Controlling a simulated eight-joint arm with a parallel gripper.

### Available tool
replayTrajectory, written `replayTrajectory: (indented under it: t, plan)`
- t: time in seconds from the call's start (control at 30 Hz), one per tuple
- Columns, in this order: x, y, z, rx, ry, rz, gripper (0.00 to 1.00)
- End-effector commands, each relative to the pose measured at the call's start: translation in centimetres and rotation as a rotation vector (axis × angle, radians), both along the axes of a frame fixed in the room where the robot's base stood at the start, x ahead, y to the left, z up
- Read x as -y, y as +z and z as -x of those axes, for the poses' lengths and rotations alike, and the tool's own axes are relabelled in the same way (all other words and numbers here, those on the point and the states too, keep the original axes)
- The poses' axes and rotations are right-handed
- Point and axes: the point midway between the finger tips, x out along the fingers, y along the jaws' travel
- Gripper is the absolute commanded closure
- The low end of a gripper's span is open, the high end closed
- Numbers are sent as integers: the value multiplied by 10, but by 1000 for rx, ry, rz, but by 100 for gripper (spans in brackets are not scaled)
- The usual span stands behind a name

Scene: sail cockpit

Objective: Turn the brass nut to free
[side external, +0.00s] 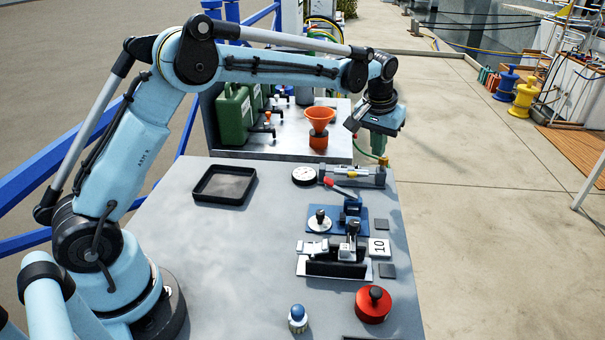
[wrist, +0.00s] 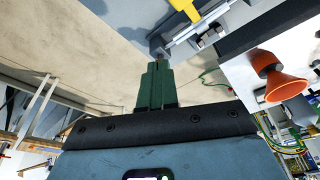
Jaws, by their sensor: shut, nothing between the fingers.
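A grey fixture (side external: 365,176) lies along the back right edge of the bench. A yellow, brass-coloured part (side external: 346,173) sits along it, and it also shows at the top of the wrist view (wrist: 184,8). The nut's exact shape is too small to make out. My gripper (side external: 383,152) points down at the right end of the fixture, beyond the brass-coloured part. In the wrist view its green fingers (wrist: 157,68) are together with nothing between them. Their tips are close to the fixture's grey end (wrist: 160,54); I cannot tell whether they touch.
An orange funnel (side external: 319,118) stands on a back shelf beside green canisters (side external: 234,118). A round gauge (side external: 304,176) and a red-handled lever (side external: 343,189) lie near the fixture. A black tray (side external: 225,201) is at left. The bench's middle left is clear.

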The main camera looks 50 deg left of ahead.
Motion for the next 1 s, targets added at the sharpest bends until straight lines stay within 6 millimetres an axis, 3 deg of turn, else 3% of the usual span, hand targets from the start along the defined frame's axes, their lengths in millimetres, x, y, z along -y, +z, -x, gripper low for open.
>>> replayTrajectory:
  t: [0.23,0.67,0.87,1.0]
  plan:
    - [0,23,0,0,0,0,100]
    - [0,28,3,4,-3,0,100]
    - [-2,53,31,45,-35,2,100]
    - [-4,72,63,89,-69,2,100]
